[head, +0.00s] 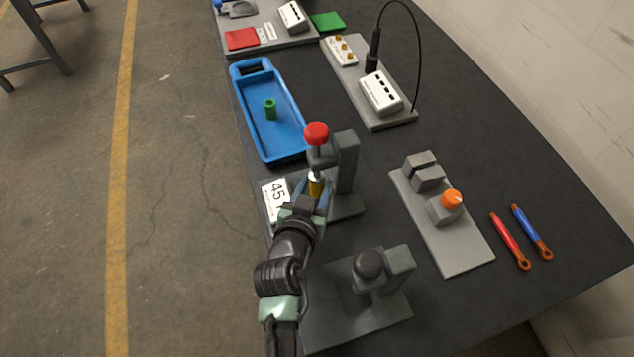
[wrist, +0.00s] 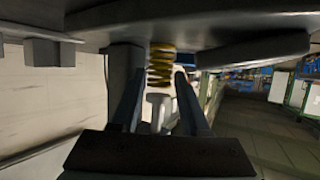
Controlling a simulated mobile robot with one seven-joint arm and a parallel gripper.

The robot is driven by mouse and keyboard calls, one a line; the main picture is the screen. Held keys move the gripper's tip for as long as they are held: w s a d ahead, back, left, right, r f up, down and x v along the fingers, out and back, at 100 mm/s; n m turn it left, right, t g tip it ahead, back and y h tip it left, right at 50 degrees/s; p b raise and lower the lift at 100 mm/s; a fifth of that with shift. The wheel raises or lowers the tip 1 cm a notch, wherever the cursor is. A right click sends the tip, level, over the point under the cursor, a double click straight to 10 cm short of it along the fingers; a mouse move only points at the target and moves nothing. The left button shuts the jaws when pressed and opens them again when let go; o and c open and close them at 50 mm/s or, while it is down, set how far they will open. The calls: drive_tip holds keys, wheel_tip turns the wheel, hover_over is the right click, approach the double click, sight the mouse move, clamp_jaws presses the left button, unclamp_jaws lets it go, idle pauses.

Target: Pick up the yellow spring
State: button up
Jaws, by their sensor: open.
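The yellow spring (head: 315,187) shows as a small patch below a red knob (head: 316,133) on a dark grey stand (head: 347,165) in the head view. In the wrist view the spring (wrist: 161,62) is upright, its coils clear, with a pale cylinder (wrist: 159,104) in line with it. My gripper (head: 313,192) reaches the stand from the front. In the wrist view my gripper (wrist: 159,74) is open, one finger on each side of the spring's line. Whether a finger touches the spring cannot be told.
A white card marked 45 (head: 276,201) lies left of my gripper. Behind is a blue tray (head: 247,109) with a green cylinder (head: 270,110). A second stand with a dark knob (head: 369,264) is close to the right of my arm. A grey fixture (head: 466,252) stands farther right.

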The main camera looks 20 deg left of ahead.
drive_tip(key=shift+w, duration=0.1)
clamp_jaws()
drive_tip(key=shift+r, duration=0.1)
idle(0.3)
